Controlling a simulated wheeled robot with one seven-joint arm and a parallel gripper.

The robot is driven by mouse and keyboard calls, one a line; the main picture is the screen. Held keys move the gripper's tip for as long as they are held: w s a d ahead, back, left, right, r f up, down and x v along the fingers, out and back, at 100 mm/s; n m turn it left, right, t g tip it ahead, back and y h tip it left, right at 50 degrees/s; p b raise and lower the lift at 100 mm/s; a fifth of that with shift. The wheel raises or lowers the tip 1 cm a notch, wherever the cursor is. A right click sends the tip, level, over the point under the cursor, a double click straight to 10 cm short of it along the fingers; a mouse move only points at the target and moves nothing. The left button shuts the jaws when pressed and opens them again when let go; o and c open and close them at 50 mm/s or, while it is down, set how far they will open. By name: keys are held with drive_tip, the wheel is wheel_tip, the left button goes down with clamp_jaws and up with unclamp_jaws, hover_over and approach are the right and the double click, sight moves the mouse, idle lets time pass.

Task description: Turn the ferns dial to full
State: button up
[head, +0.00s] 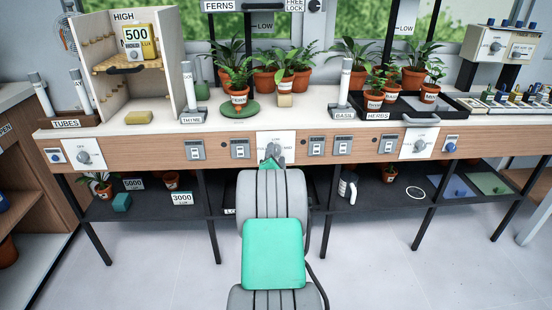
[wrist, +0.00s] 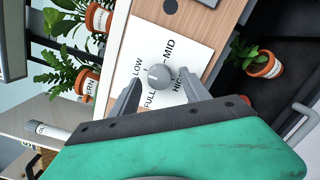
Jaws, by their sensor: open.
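A dial with a grey round knob (wrist: 159,76) sits on a white plate (head: 288,142) in the middle of the bench's wooden front. In the wrist view the plate reads LOW, MID, FULL and a partly covered word starting HI. The knob's pointer direction is not clear, and I cannot read a plant name on the plate. A FERNS sign (head: 220,6) hangs at the top of the head view. My gripper (head: 272,160) is open in front of this dial. In the wrist view its fingers (wrist: 162,84) are on either side of the knob; contact cannot be told.
Other dials sit on the front at left (head: 84,157) and right (head: 420,145). Grey switches (head: 240,150) flank the middle dial. Potted plants (head: 238,95) stand on the bench above, and a dark shelf (head: 380,205) with pots and a mug is below. The floor in front is clear.

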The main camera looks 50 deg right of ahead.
drive_tip(key=shift+w+d, duration=0.15)
drive_tip(key=shift+d, duration=0.05)
drive_tip(key=shift+c, duration=0.5)
clamp_jaws()
